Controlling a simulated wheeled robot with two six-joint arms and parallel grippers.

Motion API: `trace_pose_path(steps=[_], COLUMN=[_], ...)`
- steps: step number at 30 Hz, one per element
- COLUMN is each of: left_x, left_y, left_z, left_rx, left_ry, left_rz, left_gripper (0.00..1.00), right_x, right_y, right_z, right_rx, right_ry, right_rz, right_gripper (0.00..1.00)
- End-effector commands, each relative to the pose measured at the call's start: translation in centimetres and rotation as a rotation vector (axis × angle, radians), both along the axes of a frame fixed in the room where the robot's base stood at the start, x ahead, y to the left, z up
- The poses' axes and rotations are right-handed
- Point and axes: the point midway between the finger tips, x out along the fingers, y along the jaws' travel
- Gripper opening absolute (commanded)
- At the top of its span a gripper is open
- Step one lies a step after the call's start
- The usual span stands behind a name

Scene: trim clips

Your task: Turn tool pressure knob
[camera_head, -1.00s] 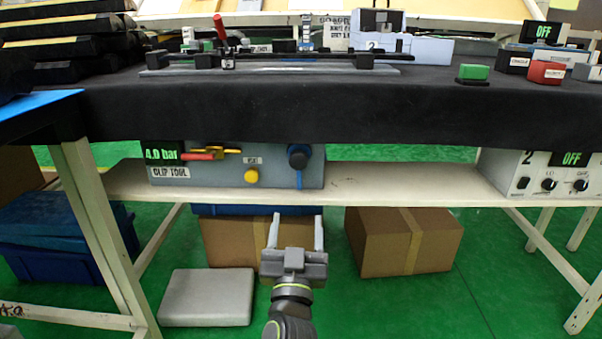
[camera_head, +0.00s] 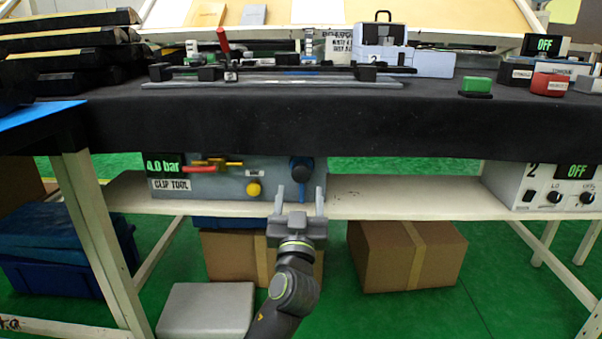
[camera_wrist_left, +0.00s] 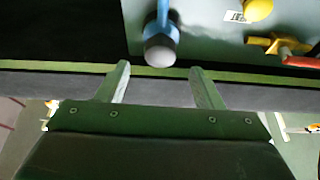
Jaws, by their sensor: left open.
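The clip tool box (camera_head: 222,185) is grey and sits on the shelf under the table. Its green display reads 4.0 bar. A dark knob with blue on it (camera_head: 301,168) is on the right of its front. In the left wrist view the knob (camera_wrist_left: 160,48) shows a grey round end and a blue part, just beyond the fingertips. My left gripper (camera_head: 299,194) is open and empty, just below the knob in the head view, with its fingers to either side of the knob's line. It also shows in the left wrist view (camera_wrist_left: 160,72). My right gripper is out of view.
A yellow button (camera_head: 254,189) and a red-handled brass valve (camera_head: 215,164) are on the same box. The white shelf (camera_head: 400,197) runs below the box and is bare to the right. A second control box (camera_head: 530,187) stands at the right. The black-covered tabletop (camera_head: 300,115) overhangs above.

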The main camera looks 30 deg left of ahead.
Motion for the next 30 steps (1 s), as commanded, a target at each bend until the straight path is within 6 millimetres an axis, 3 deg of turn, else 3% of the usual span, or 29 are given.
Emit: trace_pose_path(steps=[6, 12, 24, 30], left_x=[3.2, 5.2, 5.7, 5.7], left_y=[2.0, 3.1, 3.5, 3.5], left_z=[1.6, 2.4, 2.8, 2.8], left_rx=[0.004, 0.000, -0.001, -0.001], left_ry=[-0.001, -0.001, 0.000, 0.001], left_rz=[0.002, 0.001, 0.002, 0.001], left_gripper=[0.60, 0.60, 0.60, 0.35], right_x=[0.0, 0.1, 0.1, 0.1], right_y=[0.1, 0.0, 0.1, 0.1], right_z=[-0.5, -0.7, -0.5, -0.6], right_rx=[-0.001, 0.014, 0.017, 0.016], right_ry=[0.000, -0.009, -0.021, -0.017], right_rz=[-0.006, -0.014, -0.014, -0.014], right_gripper=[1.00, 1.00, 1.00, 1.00])
